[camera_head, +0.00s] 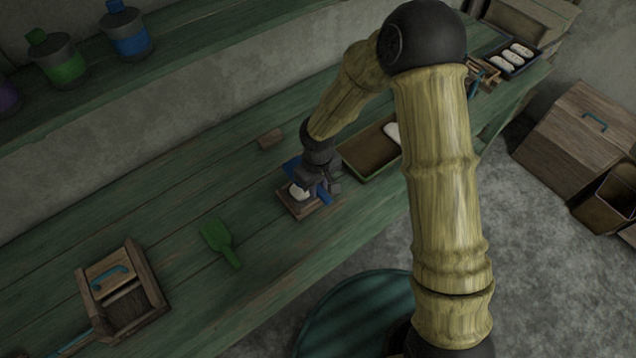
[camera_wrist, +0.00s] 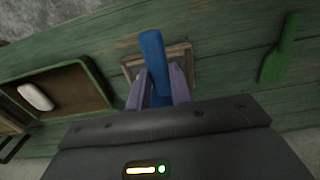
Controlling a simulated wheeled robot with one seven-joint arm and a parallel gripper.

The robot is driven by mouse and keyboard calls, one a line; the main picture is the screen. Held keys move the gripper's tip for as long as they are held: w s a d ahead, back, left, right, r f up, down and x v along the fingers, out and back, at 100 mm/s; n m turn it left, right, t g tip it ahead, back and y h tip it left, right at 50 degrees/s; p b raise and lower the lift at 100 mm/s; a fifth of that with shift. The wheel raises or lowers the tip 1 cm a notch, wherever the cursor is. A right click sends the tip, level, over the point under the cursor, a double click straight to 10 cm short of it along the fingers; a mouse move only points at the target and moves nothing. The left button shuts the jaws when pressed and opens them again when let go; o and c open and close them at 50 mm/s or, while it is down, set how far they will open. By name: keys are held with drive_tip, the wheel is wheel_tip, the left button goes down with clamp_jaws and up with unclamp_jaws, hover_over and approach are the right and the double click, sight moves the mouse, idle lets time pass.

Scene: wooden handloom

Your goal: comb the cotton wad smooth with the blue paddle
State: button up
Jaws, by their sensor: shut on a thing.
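My gripper (camera_head: 322,180) is at the small wooden tray (camera_head: 299,212) on the green bench, shut on the blue paddle (camera_head: 292,167). In the wrist view, the blue paddle (camera_wrist: 152,47) stands between the two fingers (camera_wrist: 157,84) and reaches past them over the tray's frame (camera_wrist: 184,54). The white cotton wad (camera_head: 299,192) lies in the small tray, right beside the paddle. The gripper hides part of the wad and paddle, so I cannot tell if they touch. The wad is hidden in the wrist view.
A green paddle (camera_head: 218,238) lies left of the tray. A green-rimmed tray (camera_head: 362,170) with a white wad (camera_head: 391,132) is to the right. A small wooden block (camera_head: 270,139) lies behind. A wooden box with a blue handle (camera_head: 148,310) stands at front left.

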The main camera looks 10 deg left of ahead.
drive_tip(key=shift+f+b, duration=2.7)
drive_tip(key=shift+f, duration=0.8)
drive_tip(key=shift+f, duration=0.3)
drive_tip(key=shift+w+d+r, duration=0.1)
drive_tip(key=shift+w+d, duration=0.25)
drive_tip(key=shift+w, duration=0.05)
drive_tip(key=shift+w+d+f+p, duration=0.2)
drive_tip(key=shift+w+d+p, duration=0.4)
drive_tip(key=shift+w+d, duration=0.9)
drive_tip(key=shift+a, duration=0.2)
drive_tip(key=shift+s+a, duration=0.1)
drive_tip(key=shift+s, duration=0.05)
